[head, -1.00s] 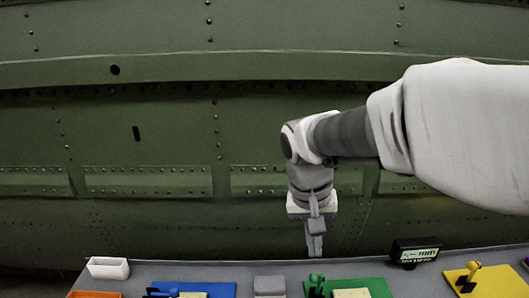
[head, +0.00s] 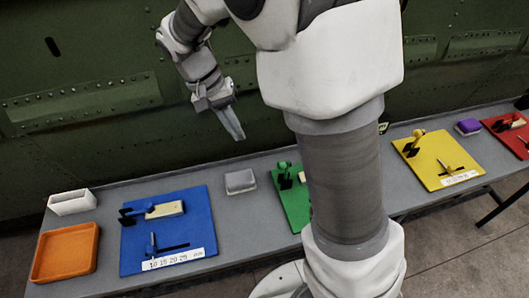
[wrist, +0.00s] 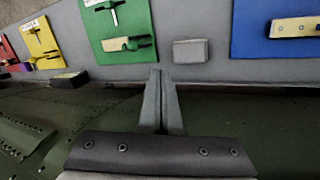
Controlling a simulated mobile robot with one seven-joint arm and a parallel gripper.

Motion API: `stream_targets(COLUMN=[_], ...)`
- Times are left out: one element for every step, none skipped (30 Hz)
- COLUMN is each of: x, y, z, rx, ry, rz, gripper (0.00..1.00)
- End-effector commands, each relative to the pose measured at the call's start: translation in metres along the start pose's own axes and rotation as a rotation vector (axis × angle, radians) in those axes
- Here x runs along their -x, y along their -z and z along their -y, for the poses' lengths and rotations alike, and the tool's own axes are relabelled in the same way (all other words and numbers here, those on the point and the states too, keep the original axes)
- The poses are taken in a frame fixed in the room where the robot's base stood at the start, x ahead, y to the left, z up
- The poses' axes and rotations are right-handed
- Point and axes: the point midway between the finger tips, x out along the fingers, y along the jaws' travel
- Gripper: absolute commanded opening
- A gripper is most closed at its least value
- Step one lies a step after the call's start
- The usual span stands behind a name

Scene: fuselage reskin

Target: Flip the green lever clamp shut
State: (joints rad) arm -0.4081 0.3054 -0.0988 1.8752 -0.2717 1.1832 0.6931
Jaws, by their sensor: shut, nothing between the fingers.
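The green lever clamp (head: 285,167) stands at the back of a green board (head: 291,210) on the long bench. My own arm hides the right part of that board in the head view. In the wrist view the green board (wrist: 106,16) is at the top, left of centre, with the clamp's dark part (wrist: 143,42) beside a pale block (wrist: 115,44). My gripper (head: 239,135) is shut and empty, behind the bench's back edge and above the grey block. In the wrist view its fingertips (wrist: 160,73) lie below and right of the green board, apart from the clamp.
A grey block (head: 240,181) sits between the green board and a blue board (head: 137,229) with its own clamp. A yellow board (head: 423,171) and a red board (head: 521,140) are farther right. An orange tray (head: 65,278) and white box (head: 72,202) are left. The green fuselage wall stands behind.

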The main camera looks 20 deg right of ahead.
Motion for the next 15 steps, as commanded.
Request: stream_targets(x=[-0.002, -0.004, -0.007, -0.011, -0.015, -0.021, -0.027, -0.033, -0.041, -0.048, -0.055, -0.064, -0.070, -0.077, -0.085], y=[0.000, 0.000, 0.000, 0.000, 0.000, -0.001, -0.001, -0.001, -0.001, -0.001, -0.001, -0.001, -0.001, -0.001, -0.001], z=[0.000, 0.000, 0.000, 0.000, 0.000, -0.001, -0.001, -0.001, -0.001, -0.001, -0.001, -0.001, -0.001, -0.001, -0.001], rx=[0.000, 0.000, 0.000, 0.000, 0.000, 0.000, 0.000, 0.000, 0.000, 0.000, 0.000, 0.000, 0.000, 0.000, 0.000], ry=[-0.001, -0.001, -0.002, -0.002, -0.002, -0.003, -0.002, -0.003, -0.003, -0.004, -0.004, -0.003, -0.003, -0.003, -0.002], rz=[0.001, 0.002, 0.002, 0.002, 0.002, 0.004, 0.003, 0.004, 0.004, 0.005, 0.005, 0.005, 0.005, 0.005, 0.005], gripper=[0.00, 0.00, 0.00, 0.00, 0.00, 0.00, 0.00, 0.00, 0.00, 0.00, 0.00, 0.00, 0.00, 0.00, 0.00])
